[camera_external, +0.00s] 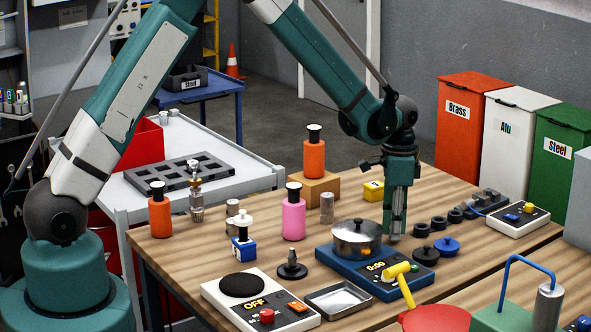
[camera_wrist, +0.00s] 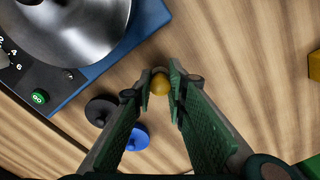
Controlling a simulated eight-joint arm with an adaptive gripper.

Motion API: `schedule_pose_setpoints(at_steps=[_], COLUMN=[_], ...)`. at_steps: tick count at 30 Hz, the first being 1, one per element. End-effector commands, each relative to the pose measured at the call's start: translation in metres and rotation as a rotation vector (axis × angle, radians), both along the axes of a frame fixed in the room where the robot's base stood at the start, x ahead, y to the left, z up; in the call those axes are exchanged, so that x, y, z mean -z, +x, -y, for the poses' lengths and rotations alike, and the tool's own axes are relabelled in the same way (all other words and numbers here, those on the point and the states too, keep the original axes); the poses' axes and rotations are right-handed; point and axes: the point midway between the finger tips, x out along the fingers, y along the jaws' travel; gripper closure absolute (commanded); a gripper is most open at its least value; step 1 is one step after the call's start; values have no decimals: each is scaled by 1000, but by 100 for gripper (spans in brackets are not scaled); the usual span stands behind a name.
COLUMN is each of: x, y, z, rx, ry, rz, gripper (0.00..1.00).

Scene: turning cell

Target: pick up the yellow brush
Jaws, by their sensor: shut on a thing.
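My gripper (camera_external: 394,235) points straight down, low over the wooden table, just right of the pot. In the wrist view its fingers (camera_wrist: 161,95) are shut on a small yellow-brown rounded thing (camera_wrist: 160,84). Only its rounded end shows between the fingertips, so I cannot tell whether it is the brush. In the external view the fingers hide it. I cannot tell whether this is a brush.
The metal pot (camera_external: 356,239) on the blue scale (camera_external: 326,256) is close on the left. A black knobbed disc (camera_external: 424,253) and a blue one (camera_external: 446,246) lie to the right. A yellow block (camera_external: 373,190) is behind. Several black rings (camera_external: 438,222) lie farther right.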

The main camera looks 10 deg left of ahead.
Motion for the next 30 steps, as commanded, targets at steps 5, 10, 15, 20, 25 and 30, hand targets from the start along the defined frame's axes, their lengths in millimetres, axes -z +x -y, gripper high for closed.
schedule_pose_setpoints(at_steps=[5,10,15,20,25,30], x=[-19,-42,-65,-82,-90,-91], y=[0,0,0,0,0,0], z=[0,0,0,0,0,0], rx=[0,0,0,0,0,0], ry=[0,0,0,0,0,0], rz=[0,0,0,0,0,0], gripper=[95,95,95,95,95,95])
